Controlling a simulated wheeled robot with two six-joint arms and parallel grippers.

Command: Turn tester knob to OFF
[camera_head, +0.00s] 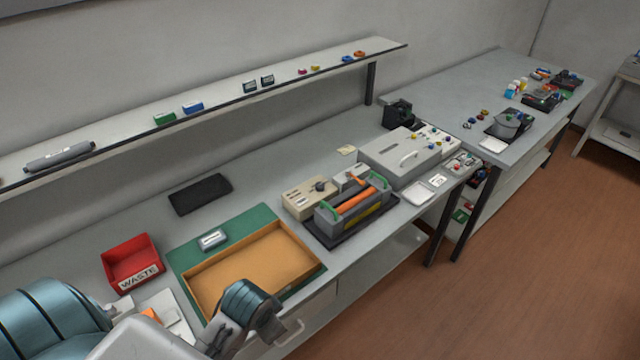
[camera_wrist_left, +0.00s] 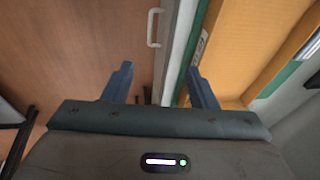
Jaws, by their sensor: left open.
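The tester looks to be the beige box (camera_head: 306,203) in the middle of the workbench, in the head view. A dark knob (camera_head: 319,186) sits on its top face; its pointer setting is too small to read. My left gripper (camera_head: 252,312) is low in the head view, by the bench's front edge and the near rim of the wooden tray, well left of and nearer than the tester. In the left wrist view my left gripper (camera_wrist_left: 162,82) shows two spread fingers with nothing between them. My right gripper is not in view.
A grey unit with an orange roller (camera_head: 358,202) stands right beside the tester, on its near side. The wooden tray (camera_head: 300,241) lies on a green mat. A red waste bin (camera_head: 131,262) stands left. A shelf (camera_head: 220,105) runs above the bench's back.

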